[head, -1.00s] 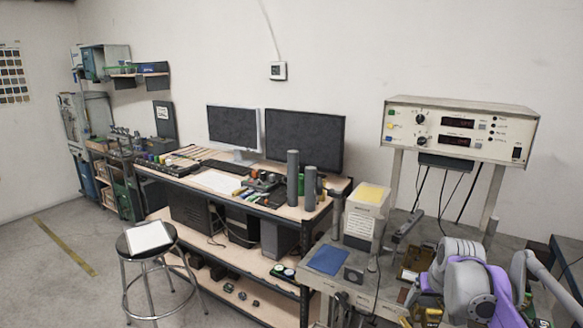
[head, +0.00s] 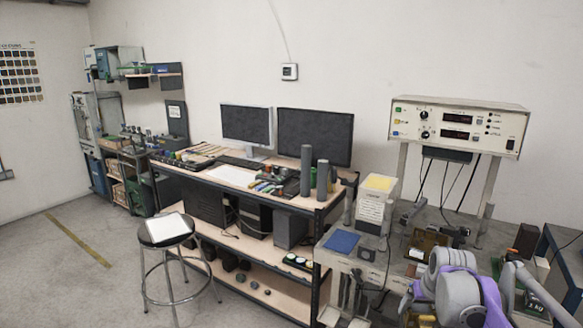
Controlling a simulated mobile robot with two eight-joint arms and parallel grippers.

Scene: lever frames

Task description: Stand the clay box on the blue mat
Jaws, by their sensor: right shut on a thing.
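The blue mat (head: 341,241) lies flat on the near left part of the grey bench, and no box stands on it. My right arm comes in from the lower right, and my right gripper (head: 440,285) is low over the right part of the bench, to the right of the mat. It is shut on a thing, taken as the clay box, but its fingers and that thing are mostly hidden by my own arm. A dark brown block (head: 526,240) shows behind the arm; I cannot tell whether it is the held box. My left gripper is out of view.
A cream box with a yellow top (head: 376,200) stands just right of and behind the mat. A brassy item (head: 425,243) lies between mat and arm. A meter unit (head: 458,127) stands above the bench on posts.

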